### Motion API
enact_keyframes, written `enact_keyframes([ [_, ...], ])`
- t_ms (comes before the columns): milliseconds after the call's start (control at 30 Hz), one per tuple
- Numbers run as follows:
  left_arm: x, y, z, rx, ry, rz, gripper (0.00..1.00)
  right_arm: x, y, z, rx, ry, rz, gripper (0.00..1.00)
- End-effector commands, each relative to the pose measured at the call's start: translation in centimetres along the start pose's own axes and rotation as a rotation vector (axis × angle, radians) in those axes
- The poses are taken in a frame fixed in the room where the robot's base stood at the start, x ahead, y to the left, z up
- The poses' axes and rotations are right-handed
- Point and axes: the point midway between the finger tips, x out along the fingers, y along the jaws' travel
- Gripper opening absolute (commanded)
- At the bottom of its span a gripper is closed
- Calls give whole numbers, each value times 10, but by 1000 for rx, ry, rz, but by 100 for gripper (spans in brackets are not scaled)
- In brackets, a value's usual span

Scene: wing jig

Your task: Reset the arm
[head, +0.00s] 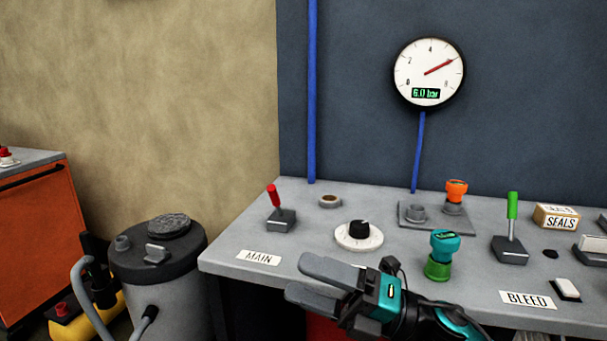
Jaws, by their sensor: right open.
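My right gripper (318,282) is open and empty, in front of and over the near edge of the grey bench (225,255). Its two grey fingers point left, close to the MAIN label (258,257). A red-handled lever (275,201) stands at the bench's left and leans left. A green-handled lever (512,220) stands upright at the right, behind the BLEED label (528,299). The gripper is apart from both levers. My left gripper is not in view.
A gauge (429,73) on the wall reads 6.0 bar. A dial knob (359,233), an orange-capped fitting (456,192), a teal fitting (444,245) and a SEALS box (556,216) stand on the bench. A grey canister (160,285) and orange cabinet (38,240) stand left.

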Motion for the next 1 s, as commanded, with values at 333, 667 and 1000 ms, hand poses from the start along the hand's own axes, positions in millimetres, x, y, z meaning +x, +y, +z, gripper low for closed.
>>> enact_keyframes([
  [333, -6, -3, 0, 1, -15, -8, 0, -98, -83, 0, 794, -794, 85, 78],
  [667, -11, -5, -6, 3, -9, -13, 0, -237, -174, -119, 1465, -1508, 56, 78],
  [1000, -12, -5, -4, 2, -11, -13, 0, -276, -188, -179, 1657, -1732, 37, 78],
])
